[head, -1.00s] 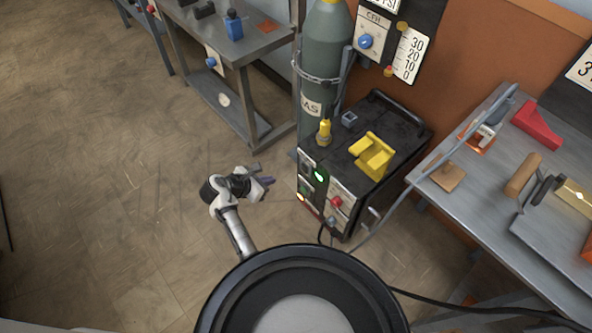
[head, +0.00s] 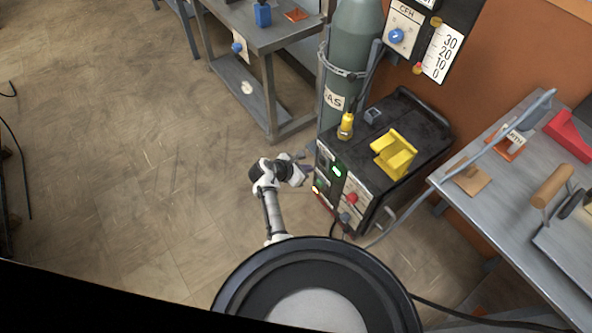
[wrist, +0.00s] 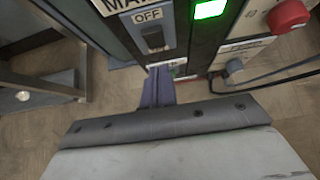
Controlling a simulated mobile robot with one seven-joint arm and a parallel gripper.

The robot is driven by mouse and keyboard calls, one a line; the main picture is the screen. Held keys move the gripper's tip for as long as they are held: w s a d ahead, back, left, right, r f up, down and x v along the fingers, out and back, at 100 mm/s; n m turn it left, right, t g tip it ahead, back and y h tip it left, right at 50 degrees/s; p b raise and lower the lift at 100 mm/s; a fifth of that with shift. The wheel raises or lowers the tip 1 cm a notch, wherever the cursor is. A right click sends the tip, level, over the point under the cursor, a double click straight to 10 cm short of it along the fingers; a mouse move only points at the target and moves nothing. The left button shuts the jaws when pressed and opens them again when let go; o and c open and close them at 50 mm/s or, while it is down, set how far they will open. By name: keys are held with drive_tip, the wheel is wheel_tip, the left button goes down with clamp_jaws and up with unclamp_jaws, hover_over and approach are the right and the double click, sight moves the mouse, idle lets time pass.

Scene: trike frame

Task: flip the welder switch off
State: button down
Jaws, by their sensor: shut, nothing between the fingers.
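The welder (head: 405,130) is a black box on the floor with a panel on its front. In the wrist view, the welder switch (wrist: 153,38) is a dark lever on a grey plate, under an "OFF" label and a partly cut-off larger label. I cannot tell which way it is set. A green light (wrist: 210,9) glows to its right; it also shows in the head view (head: 337,171). My gripper (wrist: 158,86) is shut and empty, its purple-grey fingers just below the switch plate in the picture. In the head view, my gripper (head: 306,173) is close to the panel's left edge; contact cannot be told.
A red knob (wrist: 289,15) and a grey plug with a cable (wrist: 235,68) are right of the switch. A gas cylinder (head: 352,60) stands behind the welder. A yellow holder (head: 394,155) sits on top. A workbench (head: 480,215) is at right.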

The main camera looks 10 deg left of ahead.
drive_tip(key=shift+w+d+r, duration=0.2)
drive_tip(key=shift+w+d, duration=0.4)
drive_tip(key=shift+w+d+r, duration=0.2)
drive_tip(key=shift+w+d, duration=0.35)
drive_tip(key=shift+w+d+p, duration=0.15)
drive_tip(key=shift+w+p, duration=0.05)
drive_tip(key=shift+p, duration=0.6)
drive_tip(key=shift+r, duration=0.1)
drive_tip(key=shift+r+p, duration=0.85)
drive_tip(key=shift+p, duration=0.2)
drive_tip(key=p+v, duration=0.3)
drive_tip(key=v, duration=1)
